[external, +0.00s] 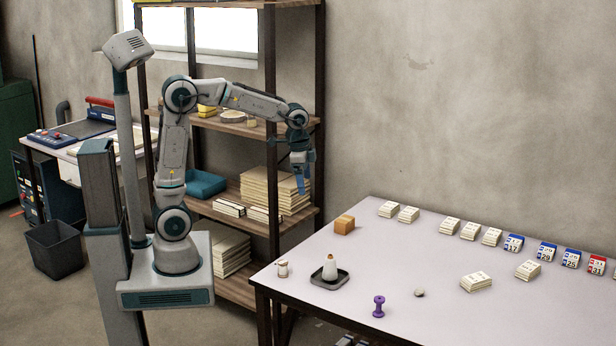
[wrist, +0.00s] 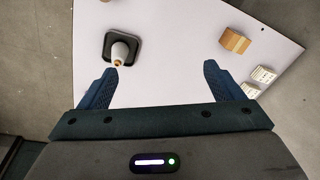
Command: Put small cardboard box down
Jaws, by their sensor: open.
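The small cardboard box (external: 344,224) is orange-brown and rests on the table (external: 330,295) near its back left edge. It also shows in the wrist view (wrist: 235,41), toward the upper right, beyond the right finger and apart from it. My gripper (external: 301,188) is raised, left of the box and above the level of the tabletop. In the wrist view its two blue fingers (wrist: 160,85) are wide apart with nothing between them. The fingers point toward the table.
A white bottle-like item with an orange tip (external: 330,268) stands on a dark square tray (external: 342,279). A small jar (external: 283,268), a purple spool (external: 378,306) and several card stacks (external: 476,282) are also on the table. A shelf (external: 228,124) stands behind my arm.

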